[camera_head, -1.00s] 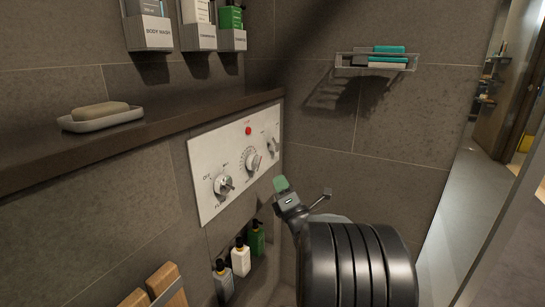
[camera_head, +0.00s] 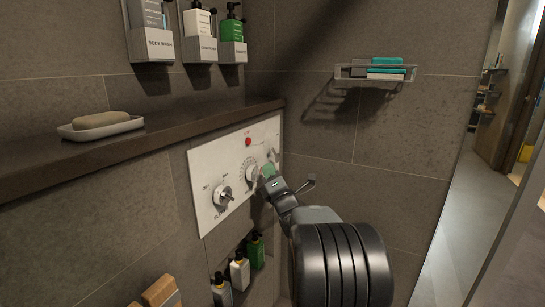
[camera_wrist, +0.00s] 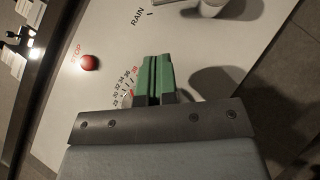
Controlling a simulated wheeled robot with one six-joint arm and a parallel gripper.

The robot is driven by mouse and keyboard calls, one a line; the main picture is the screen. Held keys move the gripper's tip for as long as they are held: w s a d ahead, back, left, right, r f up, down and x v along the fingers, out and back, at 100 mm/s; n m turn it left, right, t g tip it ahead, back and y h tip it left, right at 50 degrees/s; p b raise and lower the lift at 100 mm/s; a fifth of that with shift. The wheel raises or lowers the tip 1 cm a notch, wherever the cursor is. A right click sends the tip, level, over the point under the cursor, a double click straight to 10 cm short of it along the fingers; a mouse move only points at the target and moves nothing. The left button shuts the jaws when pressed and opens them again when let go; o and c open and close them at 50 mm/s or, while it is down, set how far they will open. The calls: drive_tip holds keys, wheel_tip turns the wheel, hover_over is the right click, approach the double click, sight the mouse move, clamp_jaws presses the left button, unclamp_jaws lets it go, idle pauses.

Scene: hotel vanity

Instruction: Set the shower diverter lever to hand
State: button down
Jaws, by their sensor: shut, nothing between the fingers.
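The white control panel (camera_head: 205,162) is set in the tiled wall. The diverter lever (camera_head: 271,155) is at its right end, partly behind my gripper in the head view. The wrist view shows a pale knob (camera_wrist: 211,7), apparently this lever, cut by the top edge, near the word RAIN. The lever's exact pointing is not clear. My gripper (camera_head: 267,171) has green fingertips, also in the wrist view (camera_wrist: 154,68). They are shut together and empty, in front of the panel between the temperature dial (camera_head: 251,173) and the lever. I cannot tell whether they touch the panel.
A left knob (camera_head: 223,195) and red stop button (camera_head: 248,142) are on the panel. A dark ledge (camera_head: 165,126) with a soap dish (camera_head: 100,131) runs above. Bottles (camera_head: 239,271) stand in a niche below. A wire shelf (camera_head: 375,76) hangs on the right wall.

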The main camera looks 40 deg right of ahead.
sight(273, 154)
drive_tip(key=shift+w+d+r, duration=1.25)
drive_tip(key=shift+d+r, duration=0.15)
drive_tip(key=shift+r, duration=0.1)
